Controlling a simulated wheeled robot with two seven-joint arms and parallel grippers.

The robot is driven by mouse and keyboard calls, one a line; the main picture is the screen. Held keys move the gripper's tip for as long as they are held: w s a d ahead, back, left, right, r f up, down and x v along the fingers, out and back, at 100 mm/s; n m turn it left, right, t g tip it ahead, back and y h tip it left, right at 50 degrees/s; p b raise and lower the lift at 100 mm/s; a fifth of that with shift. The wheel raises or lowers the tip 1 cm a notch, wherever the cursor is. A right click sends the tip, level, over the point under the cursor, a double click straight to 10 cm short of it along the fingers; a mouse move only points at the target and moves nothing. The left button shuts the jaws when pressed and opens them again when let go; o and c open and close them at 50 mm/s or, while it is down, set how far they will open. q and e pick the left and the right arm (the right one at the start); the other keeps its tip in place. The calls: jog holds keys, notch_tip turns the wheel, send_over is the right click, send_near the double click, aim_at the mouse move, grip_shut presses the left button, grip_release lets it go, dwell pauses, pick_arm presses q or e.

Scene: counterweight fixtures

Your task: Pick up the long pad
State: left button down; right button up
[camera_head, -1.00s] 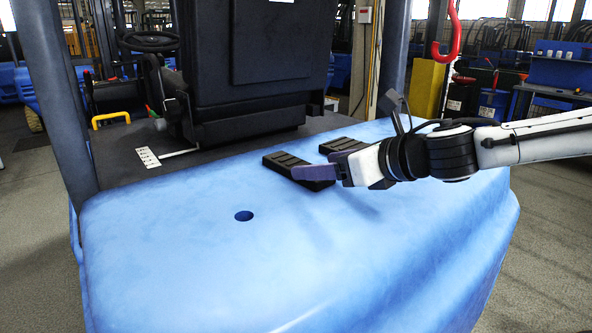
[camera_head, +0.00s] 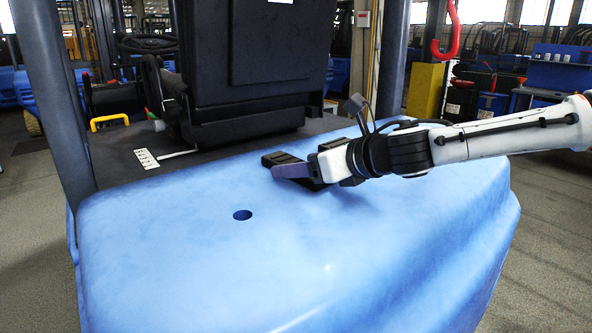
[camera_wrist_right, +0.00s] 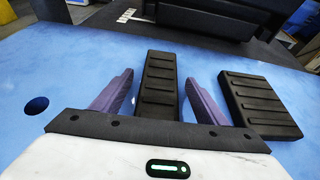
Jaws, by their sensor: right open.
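A long black ribbed pad (camera_head: 276,157) lies on the blue counterweight (camera_head: 180,270). In the right wrist view the long pad (camera_wrist_right: 160,85) lies between the two purple fingers of my right gripper (camera_wrist_right: 161,78), with a gap visible on each side. The near end of the pad is hidden by the gripper body. In the head view my right gripper (camera_head: 284,166) is low over the pad, covering much of it. It is open and holds nothing. My left gripper is not in view.
A second black ribbed pad (camera_wrist_right: 260,103) lies just right of the right finger, and the gripper hides it in the head view. A round hole (camera_head: 242,215) is in the blue top. The black seat back (camera_head: 265,70) stands behind. The blue surface in front is clear.

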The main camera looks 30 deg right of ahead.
jog(key=c, duration=1.2)
jog(key=shift+c, duration=0.2)
jog(key=shift+r, duration=0.15)
